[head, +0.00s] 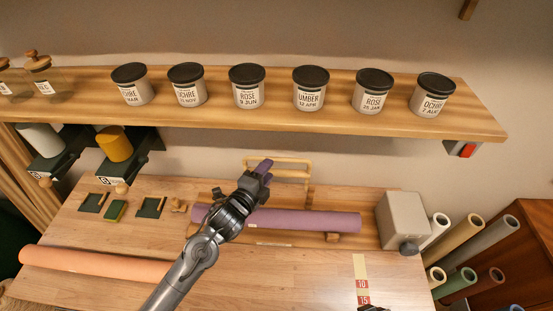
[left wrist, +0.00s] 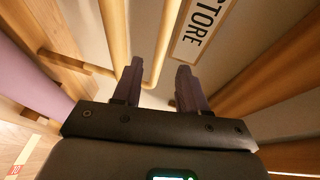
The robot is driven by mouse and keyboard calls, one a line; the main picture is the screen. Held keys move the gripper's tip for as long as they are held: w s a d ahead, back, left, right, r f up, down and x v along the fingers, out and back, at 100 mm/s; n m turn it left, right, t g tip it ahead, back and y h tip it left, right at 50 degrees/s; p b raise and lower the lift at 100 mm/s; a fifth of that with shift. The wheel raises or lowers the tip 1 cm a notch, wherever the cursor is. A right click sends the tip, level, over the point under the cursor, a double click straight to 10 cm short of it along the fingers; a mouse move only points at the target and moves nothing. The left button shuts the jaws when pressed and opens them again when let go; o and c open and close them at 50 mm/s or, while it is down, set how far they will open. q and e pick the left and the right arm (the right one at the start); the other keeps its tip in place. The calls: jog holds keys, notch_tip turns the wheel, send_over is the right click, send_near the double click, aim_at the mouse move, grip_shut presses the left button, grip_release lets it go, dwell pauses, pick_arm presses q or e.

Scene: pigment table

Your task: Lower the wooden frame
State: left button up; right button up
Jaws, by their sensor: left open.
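The wooden frame (head: 290,160) is a pale, thin-barred loop standing upright at the back of the table, against the wall behind a purple roll (head: 310,221). My left gripper (head: 265,168) is open, at the left part of the frame, and hides some of it. In the left wrist view, a rounded corner of the frame (left wrist: 164,45) shows beyond and between the two fingertips of my left gripper (left wrist: 158,72). I cannot tell whether the fingers touch it. A dark tip at the bottom edge of the head view may be my right gripper (head: 372,308); its jaws do not show.
A shelf (head: 210,112) with several lidded jars runs above the table. A grey box (head: 401,220) stands right of the purple roll. An orange roll (head: 90,263) lies front left. A STORE label (left wrist: 198,30) shows in the left wrist view. The front middle of the table is clear.

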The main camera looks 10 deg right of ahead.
aim_at(277, 158)
pick_arm(q)
jog(key=shift+x, duration=3.55)
grip_shut()
